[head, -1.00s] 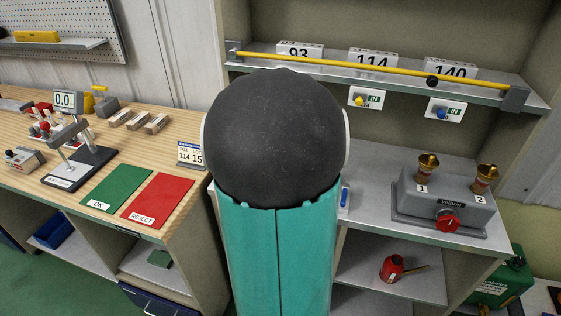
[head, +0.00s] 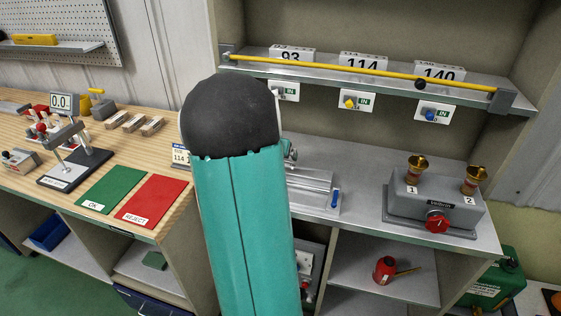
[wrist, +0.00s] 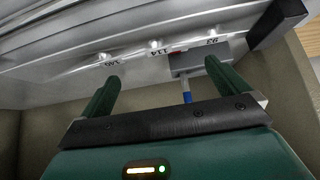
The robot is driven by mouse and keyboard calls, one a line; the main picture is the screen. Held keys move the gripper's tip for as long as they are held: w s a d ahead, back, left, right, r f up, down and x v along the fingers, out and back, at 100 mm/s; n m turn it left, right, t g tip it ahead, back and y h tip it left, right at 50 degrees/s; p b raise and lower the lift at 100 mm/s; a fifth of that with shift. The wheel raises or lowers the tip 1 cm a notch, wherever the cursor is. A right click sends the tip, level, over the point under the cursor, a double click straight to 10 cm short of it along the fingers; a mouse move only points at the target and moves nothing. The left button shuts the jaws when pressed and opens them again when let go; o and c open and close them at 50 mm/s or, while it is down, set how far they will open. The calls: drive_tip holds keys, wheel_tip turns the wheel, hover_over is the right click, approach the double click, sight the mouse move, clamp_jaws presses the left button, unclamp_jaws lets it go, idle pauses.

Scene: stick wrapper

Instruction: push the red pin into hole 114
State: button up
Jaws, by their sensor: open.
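In the wrist view, a metal fixture shows upside-down labels 140, 114 (wrist: 158,50) and 93, each beside a small pale round spot. The spot by 114 (wrist: 154,44) is presumably its hole. A small red patch (wrist: 177,52) sits between 114 and 93, partly covered by a grey block; I cannot tell if it is the red pin. In the head view my arm hides the gripper and part of the metal fixture (head: 312,188).
A grey block (wrist: 198,60) with a blue-tipped rod (wrist: 187,92) lies near the right finger. In the head view, a yellow bar (head: 365,69) spans the shelf above the bench. A grey valve box (head: 436,205) stands right. Some bench surface between fixture and box is clear.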

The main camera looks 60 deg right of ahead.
drive_tip(key=x, duration=0.5)
drive_tip(key=shift+s+f, duration=0.15)
drive_tip(key=shift+f, duration=0.1)
drive_tip(key=c, duration=0.9)
drive_tip(key=shift+a+r, duration=0.1)
drive_tip(key=shift+r, duration=0.05)
